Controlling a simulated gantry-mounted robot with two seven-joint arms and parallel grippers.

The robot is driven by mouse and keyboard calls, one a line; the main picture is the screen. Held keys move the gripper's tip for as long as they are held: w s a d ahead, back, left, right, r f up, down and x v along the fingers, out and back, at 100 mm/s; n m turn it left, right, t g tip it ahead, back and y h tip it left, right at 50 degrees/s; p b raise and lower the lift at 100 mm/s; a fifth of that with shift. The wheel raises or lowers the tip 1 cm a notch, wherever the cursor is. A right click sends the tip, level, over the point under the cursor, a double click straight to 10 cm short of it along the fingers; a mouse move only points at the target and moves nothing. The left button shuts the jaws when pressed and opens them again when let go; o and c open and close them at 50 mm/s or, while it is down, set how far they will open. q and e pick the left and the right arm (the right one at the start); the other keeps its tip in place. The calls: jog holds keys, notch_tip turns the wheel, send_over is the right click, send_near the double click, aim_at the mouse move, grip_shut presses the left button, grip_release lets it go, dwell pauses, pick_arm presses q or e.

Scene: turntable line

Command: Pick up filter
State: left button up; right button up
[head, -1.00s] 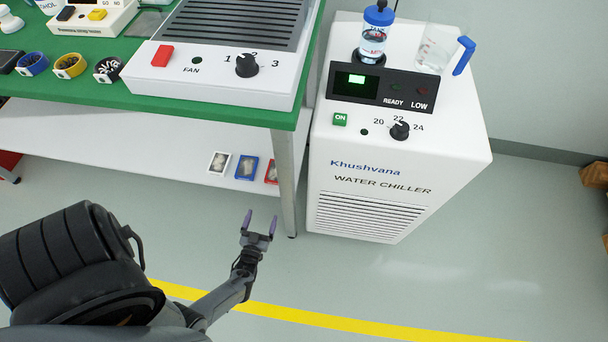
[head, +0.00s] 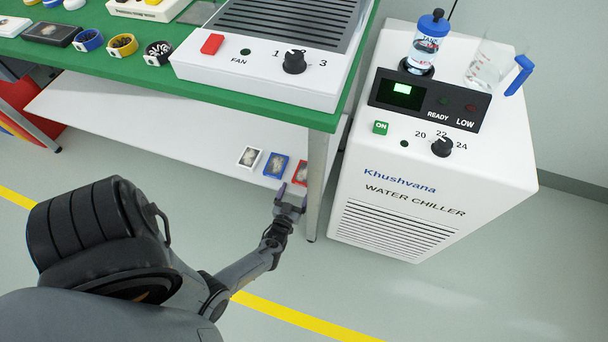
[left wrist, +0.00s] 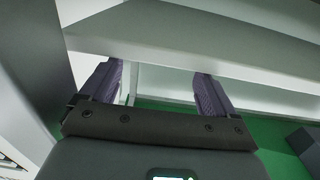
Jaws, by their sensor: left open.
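No item is labelled as a filter. Three small framed pieces lie in a row at the front edge of the white lower shelf: a white-framed one (head: 249,158), a blue-framed one (head: 275,166) and a red-framed one (head: 300,172), partly hidden by the table leg. My left gripper (head: 292,197) is open and empty, just in front of the shelf edge below the blue and red pieces in the picture. In the left wrist view its two purple fingers (left wrist: 159,72) are spread, with pale shelf or frame edges beyond and no framed piece visible. My right gripper is not in view.
The grey table leg (head: 316,185) stands close right of my left gripper. The white lower shelf (head: 170,130) sits under the green tabletop (head: 130,72), which carries a fan unit (head: 262,85). A water chiller (head: 420,200) stands to the right. Open floor lies in front.

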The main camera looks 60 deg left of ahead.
aim_at(300, 184)
pick_arm(q)
jog(key=x, duration=0.1)
jog(key=b+x, duration=0.1)
jog(key=x, duration=0.1)
jog(key=shift+w+d+f, duration=0.1)
jog(key=shift+w+d, duration=0.1)
jog(key=shift+w, duration=0.2)
jog(key=shift+w+a, duration=0.2)
jog(key=shift+a, duration=0.1)
jog(key=shift+s, duration=0.15)
jog(key=c, duration=0.8)
jog(key=shift+c, duration=0.2)
